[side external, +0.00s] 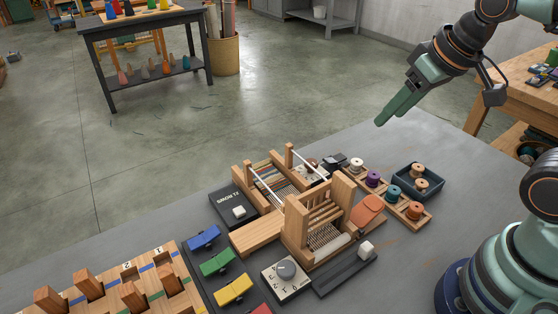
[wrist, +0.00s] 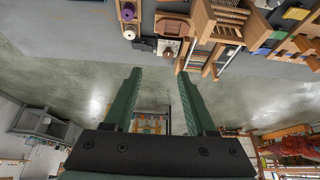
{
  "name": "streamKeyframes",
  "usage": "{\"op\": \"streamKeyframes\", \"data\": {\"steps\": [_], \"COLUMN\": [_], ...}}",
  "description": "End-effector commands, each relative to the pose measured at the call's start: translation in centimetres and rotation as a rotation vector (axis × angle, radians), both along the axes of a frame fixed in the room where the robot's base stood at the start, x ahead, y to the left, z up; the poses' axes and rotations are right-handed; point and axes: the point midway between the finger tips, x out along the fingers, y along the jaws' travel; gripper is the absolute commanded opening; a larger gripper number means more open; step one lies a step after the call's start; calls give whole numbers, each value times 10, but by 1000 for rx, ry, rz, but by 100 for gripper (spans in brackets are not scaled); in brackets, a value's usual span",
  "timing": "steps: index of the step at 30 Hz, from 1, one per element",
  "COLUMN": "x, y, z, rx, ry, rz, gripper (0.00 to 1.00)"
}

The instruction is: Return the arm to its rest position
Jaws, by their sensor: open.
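My gripper (side external: 398,103) is at the upper right of the side external view, raised high above the grey table and pointing down to the left. In the wrist view my gripper (wrist: 160,82) shows two green fingers spread apart with nothing between them. The fingers touch nothing. A small wooden loom (side external: 305,205) stands on the table below and to the left of the gripper. The loom also shows at the top of the wrist view (wrist: 220,20).
A tray with thread spools (side external: 417,180) and a spool rack (side external: 372,180) lie right of the loom. Blue, green and yellow blocks (side external: 217,263) and a wooden pegged board (side external: 110,290) lie left. Air around the gripper is clear. A wooden bench (side external: 520,75) stands behind right.

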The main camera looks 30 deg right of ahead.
Motion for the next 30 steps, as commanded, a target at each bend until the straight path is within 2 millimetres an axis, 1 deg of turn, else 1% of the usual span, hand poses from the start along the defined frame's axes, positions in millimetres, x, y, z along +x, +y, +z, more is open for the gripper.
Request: {"op": "streamKeyframes", "data": {"steps": [1, 5, 30], "x": [-2, -4, -3], "y": [-6, -11, -10], "z": [1, 1, 2], "rx": [-5, -11, -10], "ry": [-14, -24, -23], "rz": [-10, -16, -15], "gripper": [56, 56, 56]}}
